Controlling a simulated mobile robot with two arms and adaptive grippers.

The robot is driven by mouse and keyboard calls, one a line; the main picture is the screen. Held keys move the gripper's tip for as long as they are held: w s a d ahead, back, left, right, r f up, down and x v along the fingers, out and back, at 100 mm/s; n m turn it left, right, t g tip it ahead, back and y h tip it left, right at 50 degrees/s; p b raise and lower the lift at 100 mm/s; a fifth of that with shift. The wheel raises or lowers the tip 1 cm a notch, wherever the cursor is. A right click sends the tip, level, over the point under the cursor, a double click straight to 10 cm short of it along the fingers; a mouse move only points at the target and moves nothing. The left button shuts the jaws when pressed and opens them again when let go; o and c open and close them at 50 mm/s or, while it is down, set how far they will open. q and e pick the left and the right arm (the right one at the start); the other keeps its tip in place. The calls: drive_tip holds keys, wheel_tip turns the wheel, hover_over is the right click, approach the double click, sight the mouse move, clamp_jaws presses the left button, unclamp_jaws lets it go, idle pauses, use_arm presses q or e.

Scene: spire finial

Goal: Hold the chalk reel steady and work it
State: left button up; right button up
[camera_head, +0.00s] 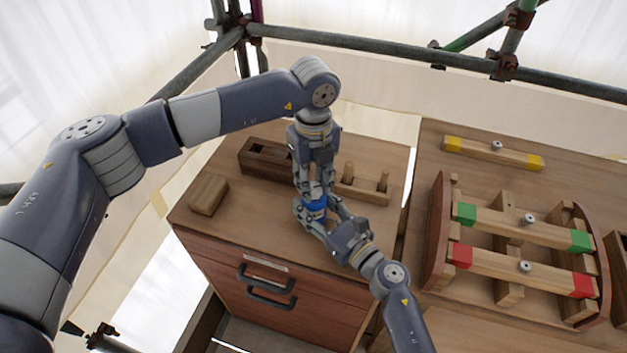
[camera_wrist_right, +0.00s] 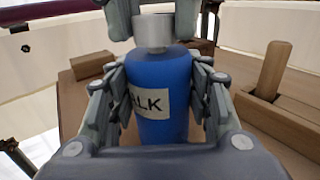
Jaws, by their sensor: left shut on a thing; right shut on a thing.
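The chalk reel (camera_head: 316,207) is a blue cylinder standing upright above the wooden cabinet top. In the right wrist view the reel (camera_wrist_right: 165,100) shows a pale label reading "ALK" and a silver cap (camera_wrist_right: 153,32) on top. My right gripper (camera_head: 320,214) comes in from the lower right and is shut on the blue body, one finger on each side. My left gripper (camera_head: 314,188) reaches down from above and is shut on the reel's top at the silver cap. The reel's underside is hidden.
A wooden block (camera_head: 208,195) lies left on the cabinet top (camera_head: 250,225). A dark open box (camera_head: 262,160) and a pegged wooden rack (camera_head: 365,190) stand behind the grippers. At right is a frame with green- and red-ended beams (camera_head: 525,228). Scaffold pipes (camera_head: 400,55) cross behind.

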use_arm(q)
drive_tip(key=m, duration=0.5)
drive_tip(key=shift+m, duration=0.3)
drive_tip(key=m, duration=2)
drive_tip(key=shift+m, duration=0.4)
drive_tip(key=m, duration=1)
drive_tip(key=shift+m, duration=0.4)
drive_tip(key=m, duration=0.4)
drive_tip(key=shift+m, duration=0.7)
